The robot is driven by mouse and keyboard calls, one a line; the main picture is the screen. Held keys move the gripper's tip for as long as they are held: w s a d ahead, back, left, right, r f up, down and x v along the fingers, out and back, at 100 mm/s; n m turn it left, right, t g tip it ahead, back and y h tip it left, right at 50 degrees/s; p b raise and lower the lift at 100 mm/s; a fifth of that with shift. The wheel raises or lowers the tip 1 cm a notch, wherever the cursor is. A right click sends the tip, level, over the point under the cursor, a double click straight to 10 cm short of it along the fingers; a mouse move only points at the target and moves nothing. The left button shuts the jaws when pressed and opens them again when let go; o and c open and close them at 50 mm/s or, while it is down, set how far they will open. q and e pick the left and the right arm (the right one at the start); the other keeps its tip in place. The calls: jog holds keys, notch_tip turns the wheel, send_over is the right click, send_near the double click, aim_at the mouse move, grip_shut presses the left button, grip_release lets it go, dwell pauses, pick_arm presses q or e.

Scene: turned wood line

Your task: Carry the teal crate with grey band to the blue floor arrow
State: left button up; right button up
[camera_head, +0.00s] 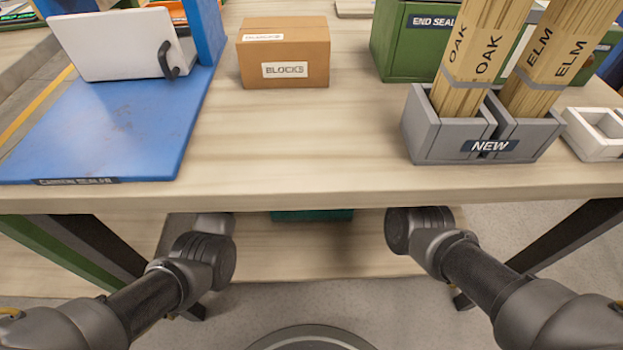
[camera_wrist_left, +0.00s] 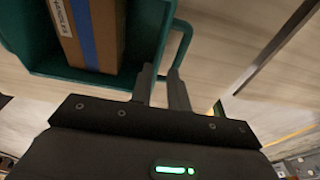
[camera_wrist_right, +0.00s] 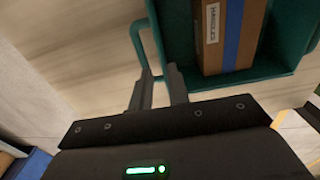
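The teal crate (camera_head: 312,215) shows in the head view only as a strip below the table's front edge; the tabletop hides the rest. In the left wrist view the crate (camera_wrist_left: 60,66) has a loop handle on its side and a brown box with a blue stripe inside. The right wrist view shows its other end (camera_wrist_right: 278,72). My left gripper (camera_wrist_left: 160,72) and right gripper (camera_wrist_right: 158,72) are at opposite handles, fingers slightly apart. I cannot tell whether their tips touch the handles. The grey band and blue floor arrow are not visible.
The tabletop (camera_head: 330,180) overhangs both my wrists, with a pale lower shelf (camera_head: 300,250) beneath. On top are a cardboard box (camera_head: 284,52), a blue board (camera_head: 110,130), grey bins of wood strips (camera_head: 440,140) and a white tray (camera_head: 590,135). Table legs (camera_head: 570,235) stand at both sides.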

pick_arm(q)
jog(key=shift+w+d, duration=0.1)
jog(key=shift+w, duration=0.4)
pick_arm(e)
jog(key=shift+w, duration=0.45)
pick_arm(q)
jog(key=shift+s+r, duration=0.1)
jog(key=shift+s, duration=0.05)
pick_arm(e)
jog(key=shift+s+r, duration=0.1)
jog(key=shift+r, duration=0.05)
